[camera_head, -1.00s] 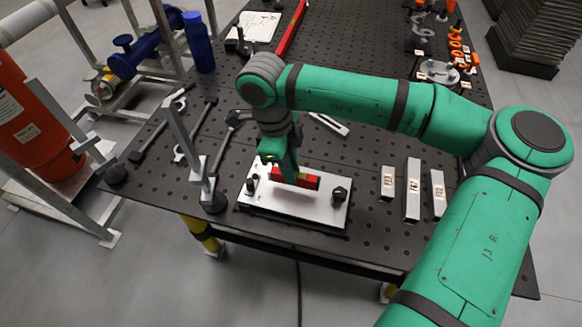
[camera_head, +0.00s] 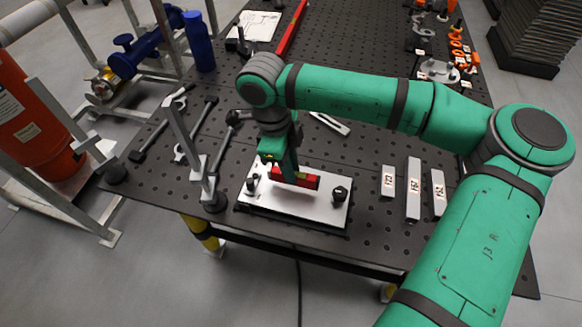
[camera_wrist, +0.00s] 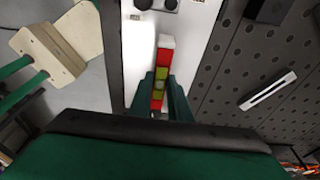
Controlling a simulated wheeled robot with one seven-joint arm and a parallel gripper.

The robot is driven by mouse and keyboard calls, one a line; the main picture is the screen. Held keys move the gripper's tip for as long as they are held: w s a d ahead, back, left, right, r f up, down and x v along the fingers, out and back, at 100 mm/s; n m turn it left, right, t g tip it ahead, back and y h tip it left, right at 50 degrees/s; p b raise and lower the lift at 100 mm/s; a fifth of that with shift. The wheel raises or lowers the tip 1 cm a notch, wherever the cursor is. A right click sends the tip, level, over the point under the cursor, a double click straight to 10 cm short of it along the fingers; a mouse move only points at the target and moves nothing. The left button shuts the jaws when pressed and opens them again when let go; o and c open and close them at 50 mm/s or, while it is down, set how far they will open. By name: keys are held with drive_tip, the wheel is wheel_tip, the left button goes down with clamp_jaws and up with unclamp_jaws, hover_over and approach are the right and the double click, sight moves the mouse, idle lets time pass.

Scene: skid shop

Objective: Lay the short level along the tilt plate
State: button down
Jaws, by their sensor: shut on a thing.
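The short level (camera_head: 297,178) is a small red bar; the wrist view shows it red (camera_wrist: 165,60) with yellow-green vials and a pale end. My gripper (camera_head: 287,172) points down and is shut on the level near its middle, with a finger on each side (camera_wrist: 160,88). The tilt plate (camera_head: 270,203) is a white rectangular plate with black knobs, lying near the table's front edge. The level is over the plate and runs roughly along its length. I cannot tell whether it touches the plate. The plate's white surface also shows in the wrist view (camera_wrist: 200,30).
The perforated dark table (camera_head: 350,215) holds several labelled metal bars (camera_head: 413,190) right of the plate. A metal post (camera_head: 188,140) stands close to the plate's left. Wrenches (camera_head: 195,130) lie further left.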

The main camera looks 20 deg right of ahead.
drive_tip(key=shift+f, duration=1.25)
idle(0.3)
drive_tip(key=c, duration=1.3)
unclamp_jaws()
drive_tip(key=shift+c, duration=0.2)
drive_tip(key=shift+r, duration=0.15)
drive_tip(key=shift+w+a+r, duration=0.1)
drive_tip(key=shift+a+r, duration=0.05)
drive_tip(key=shift+r, duration=0.55)
drive_tip(key=shift+w+a+r, duration=0.1)
drive_tip(key=shift+r, duration=0.55)
drive_tip(key=shift+r, duration=2)
